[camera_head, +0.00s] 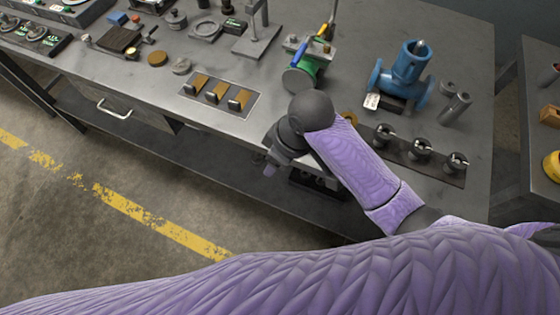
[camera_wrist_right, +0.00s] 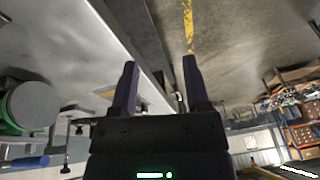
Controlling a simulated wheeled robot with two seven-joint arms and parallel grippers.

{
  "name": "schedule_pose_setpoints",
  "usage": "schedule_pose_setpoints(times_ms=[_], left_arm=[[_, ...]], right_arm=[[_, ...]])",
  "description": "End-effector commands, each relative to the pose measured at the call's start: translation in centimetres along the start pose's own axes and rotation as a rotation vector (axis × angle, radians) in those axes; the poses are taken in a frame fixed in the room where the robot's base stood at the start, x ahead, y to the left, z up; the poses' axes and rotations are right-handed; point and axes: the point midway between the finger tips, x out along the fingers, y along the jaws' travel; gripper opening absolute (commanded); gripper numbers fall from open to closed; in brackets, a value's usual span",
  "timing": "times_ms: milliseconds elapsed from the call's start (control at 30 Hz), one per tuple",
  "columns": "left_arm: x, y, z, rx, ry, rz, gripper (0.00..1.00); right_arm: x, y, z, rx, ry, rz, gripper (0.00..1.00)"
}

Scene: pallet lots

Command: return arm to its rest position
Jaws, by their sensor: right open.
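My right arm, in a purple sleeve, reaches over the front edge of the grey workbench (camera_head: 330,210) in the head view. My right gripper (camera_head: 270,168) is at that edge, partly hidden behind the dark wrist. In the right wrist view the right gripper (camera_wrist_right: 160,75) shows two separated dark fingers with nothing between them; it is open and empty. The bench edge and floor show beyond the fingers. My left gripper is in neither view.
A blue valve body (camera_head: 408,68) and a green-and-grey device (camera_head: 302,75) stand on the bench beyond the arm. A plate with several black clamps (camera_head: 421,150) lies right of it. A slotted plate (camera_head: 218,94) lies left. Floor with a yellow line (camera_head: 150,215) is clear.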

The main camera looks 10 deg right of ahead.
Motion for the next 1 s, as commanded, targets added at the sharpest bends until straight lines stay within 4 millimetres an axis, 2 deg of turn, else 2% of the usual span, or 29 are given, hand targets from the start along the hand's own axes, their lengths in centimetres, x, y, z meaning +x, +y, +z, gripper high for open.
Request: schedule_pose_setpoints(times_ms=[133, 567, 667, 767, 833, 867, 900, 1000], left_arm=[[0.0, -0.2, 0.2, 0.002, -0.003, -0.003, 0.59], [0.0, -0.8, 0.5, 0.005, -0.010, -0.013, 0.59], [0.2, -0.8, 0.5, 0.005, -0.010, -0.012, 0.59], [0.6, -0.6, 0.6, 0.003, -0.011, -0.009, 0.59], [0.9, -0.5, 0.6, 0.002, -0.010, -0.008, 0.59], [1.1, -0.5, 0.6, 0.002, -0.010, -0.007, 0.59], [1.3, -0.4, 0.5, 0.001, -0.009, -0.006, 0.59], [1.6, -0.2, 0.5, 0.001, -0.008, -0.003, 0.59]], right_arm=[[0.2, -0.6, 0.8, 0.040, 0.017, 0.005, 0.60], [0.2, -0.6, 0.9, 0.045, 0.018, 0.007, 0.60], [2.4, 0.1, 1.9, 0.113, 0.013, 0.011, 0.60], [8.6, 1.5, 5.8, 0.284, -0.004, 0.044, 0.60], [13.2, 1.9, 10.3, 0.397, -0.029, 0.089, 0.60], [15.1, 1.7, 12.6, 0.437, -0.044, 0.109, 0.60], [17.4, 1.1, 16.1, 0.485, -0.068, 0.136, 0.60], [21.4, -1.9, 24.7, 0.556, -0.125, 0.191, 0.60]])
